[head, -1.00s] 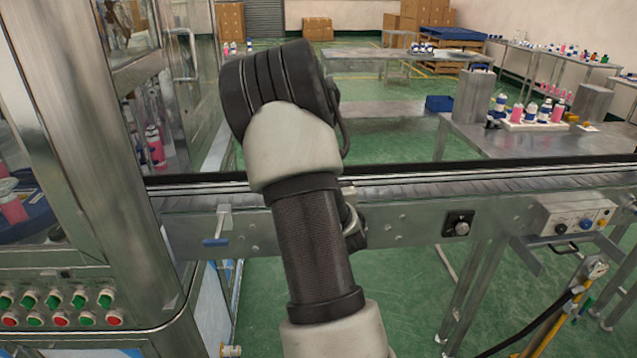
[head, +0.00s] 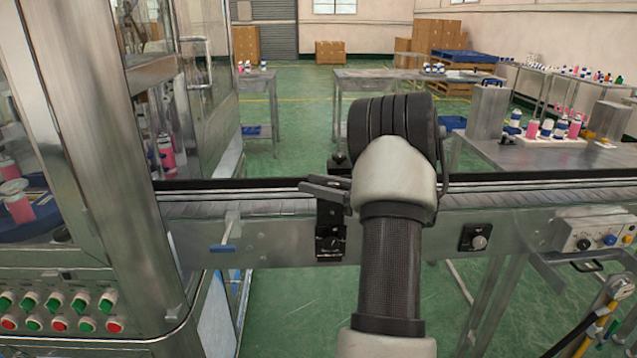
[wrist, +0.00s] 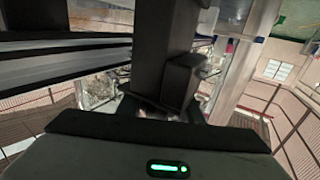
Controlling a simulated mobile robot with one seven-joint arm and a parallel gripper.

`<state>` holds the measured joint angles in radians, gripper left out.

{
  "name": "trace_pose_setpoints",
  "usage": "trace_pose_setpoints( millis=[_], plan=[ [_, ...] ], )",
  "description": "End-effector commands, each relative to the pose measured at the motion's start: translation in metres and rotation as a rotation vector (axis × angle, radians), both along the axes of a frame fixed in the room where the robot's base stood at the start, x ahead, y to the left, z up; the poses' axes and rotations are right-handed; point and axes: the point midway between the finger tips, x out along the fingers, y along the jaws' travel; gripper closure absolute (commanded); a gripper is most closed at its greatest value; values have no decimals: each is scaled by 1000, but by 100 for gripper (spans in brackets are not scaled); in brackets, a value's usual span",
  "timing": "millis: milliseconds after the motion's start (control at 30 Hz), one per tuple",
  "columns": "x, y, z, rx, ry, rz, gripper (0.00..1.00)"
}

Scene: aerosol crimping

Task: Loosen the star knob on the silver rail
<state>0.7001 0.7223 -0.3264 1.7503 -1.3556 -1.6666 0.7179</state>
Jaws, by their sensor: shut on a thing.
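A black clamp bracket (head: 331,230) is fixed to the side of the silver conveyor rail (head: 280,238), left of my arm in the head view. In the wrist view a dark upright post with a side block (wrist: 180,80) stands close in front of my gripper (wrist: 160,112). My gripper is shut on the star knob at this bracket. The knob and fingertips are mostly hidden, so the grip itself cannot be seen clearly.
The conveyor belt (head: 240,207) runs across the view. A metal machine (head: 105,150) with red and green buttons stands at the left. A control box (head: 590,232) is on the rail at right. A blue-ended handle (head: 222,248) sticks out left of the bracket.

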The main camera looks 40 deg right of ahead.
Motion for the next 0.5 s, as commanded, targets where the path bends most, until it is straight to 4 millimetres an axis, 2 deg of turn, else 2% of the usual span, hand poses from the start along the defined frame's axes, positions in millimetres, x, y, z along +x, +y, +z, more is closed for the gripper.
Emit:
trace_pose_setpoints(
  millis=[200,500],
  plan=[
    [-3,4,2,0,-1,153,90],
    [-6,8,2,0,-3,275,90]
  ],
)
